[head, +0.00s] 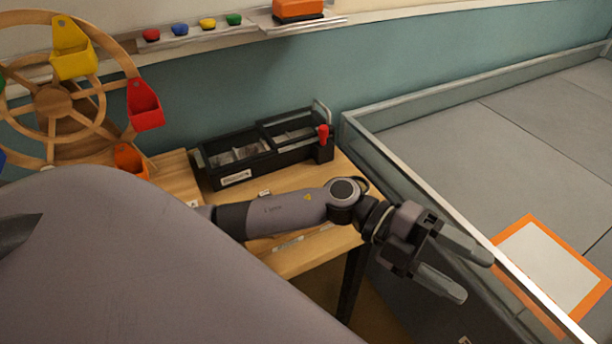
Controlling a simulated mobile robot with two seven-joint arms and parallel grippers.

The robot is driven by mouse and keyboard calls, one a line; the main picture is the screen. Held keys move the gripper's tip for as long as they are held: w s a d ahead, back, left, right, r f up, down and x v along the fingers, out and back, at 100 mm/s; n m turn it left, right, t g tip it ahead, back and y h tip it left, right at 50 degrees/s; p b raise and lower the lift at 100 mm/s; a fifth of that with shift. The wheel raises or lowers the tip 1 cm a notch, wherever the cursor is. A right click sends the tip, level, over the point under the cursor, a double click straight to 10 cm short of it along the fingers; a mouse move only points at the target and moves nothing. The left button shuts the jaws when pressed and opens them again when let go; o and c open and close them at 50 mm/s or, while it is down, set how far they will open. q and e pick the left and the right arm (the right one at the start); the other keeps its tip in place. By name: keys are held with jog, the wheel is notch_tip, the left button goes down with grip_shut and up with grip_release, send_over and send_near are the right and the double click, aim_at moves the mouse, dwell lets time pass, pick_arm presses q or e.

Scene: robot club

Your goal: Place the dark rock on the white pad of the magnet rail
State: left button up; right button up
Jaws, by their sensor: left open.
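The magnet rail (215,36) runs along the wall at the top, with red, blue, yellow and green magnets on it. A pale plate (327,22) on the rail lies under an orange block with a dark underside; I cannot tell whether this plate is the white pad. I cannot make out the dark rock. My left gripper (476,276) is open and empty, at the lower right beside the low wall of the grey arena, well away from the rail. My right gripper does not show.
A black divided tray (236,178) with a red knob stands on the wooden table (300,262). A wooden wheel with coloured buckets (146,104) stands at the left. The walled grey arena (480,140) at right holds an orange-bordered white square (548,262) and much free floor.

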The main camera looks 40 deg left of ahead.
pick_arm(q)
jog(key=w+a+f+n+t+y, duration=0.1)
jog(key=a+f+n+t+y, duration=0.4)
jog(key=n+t, duration=0.5)
jog(key=w+a+f+n+t+y, duration=0.2)
jog(key=a+f+n+t+y, duration=0.3)
jog(key=n, duration=0.8)
jog(key=s+a+f+n+g+y, duration=0.2)
jog(key=s+a+f+n, duration=0.1)
jog(key=s+f, duration=0.3)
jog(key=s+a+f+n+g+y, duration=0.2)
jog(key=s+a+f+n+y, duration=0.1)
jog(key=f, duration=0.5)
jog(key=s+a+n, duration=0.1)
jog(key=s+a, duration=0.1)
jog(key=s, duration=0.1)
jog(key=shift+s+a+f+g+y, duration=0.25)
jog(key=shift+s+f+g+y, duration=0.05)
jog(key=shift+s+f, duration=0.05)
jog(key=shift+r, duration=0.1)
